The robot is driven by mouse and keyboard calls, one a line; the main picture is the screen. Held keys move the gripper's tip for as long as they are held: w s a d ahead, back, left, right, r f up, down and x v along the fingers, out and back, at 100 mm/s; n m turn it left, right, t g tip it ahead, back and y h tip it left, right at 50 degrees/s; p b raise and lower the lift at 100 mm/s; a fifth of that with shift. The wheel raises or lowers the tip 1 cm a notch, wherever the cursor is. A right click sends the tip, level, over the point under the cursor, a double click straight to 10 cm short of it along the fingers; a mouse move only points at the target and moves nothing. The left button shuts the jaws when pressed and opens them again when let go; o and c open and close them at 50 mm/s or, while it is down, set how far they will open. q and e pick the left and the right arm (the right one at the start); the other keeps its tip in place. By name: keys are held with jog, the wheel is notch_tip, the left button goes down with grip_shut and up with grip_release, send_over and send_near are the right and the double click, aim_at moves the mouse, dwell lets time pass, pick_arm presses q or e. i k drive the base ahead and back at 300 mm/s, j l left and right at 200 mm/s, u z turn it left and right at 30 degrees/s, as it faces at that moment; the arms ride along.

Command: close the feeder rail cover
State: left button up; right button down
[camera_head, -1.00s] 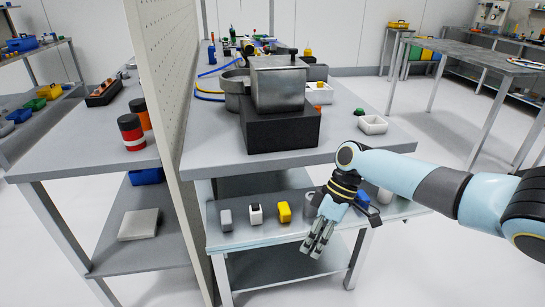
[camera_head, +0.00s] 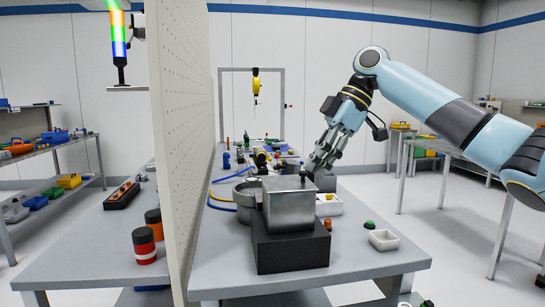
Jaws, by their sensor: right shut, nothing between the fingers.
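A grey metal box (camera_head: 290,208) stands on a black block (camera_head: 290,248) near the front of the workbench. A flat top with a dark knob at its back right edge covers the box; I cannot tell for sure whether this is the feeder rail cover. My right gripper (camera_head: 314,170) reaches down from the upper right, its fingers shut and empty, close to the knob and the back right of the box. I cannot tell whether it touches. My left gripper is not in view.
Round metal housings (camera_head: 246,194) stand behind the box. A small white tray (camera_head: 384,240) and a green piece (camera_head: 369,225) lie to its right. A tall pegboard panel (camera_head: 182,130) borders the bench on the left.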

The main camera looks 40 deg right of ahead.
aim_at(288, 166)
jog(key=i+l, duration=1.05)
jog(key=i, duration=0.25)
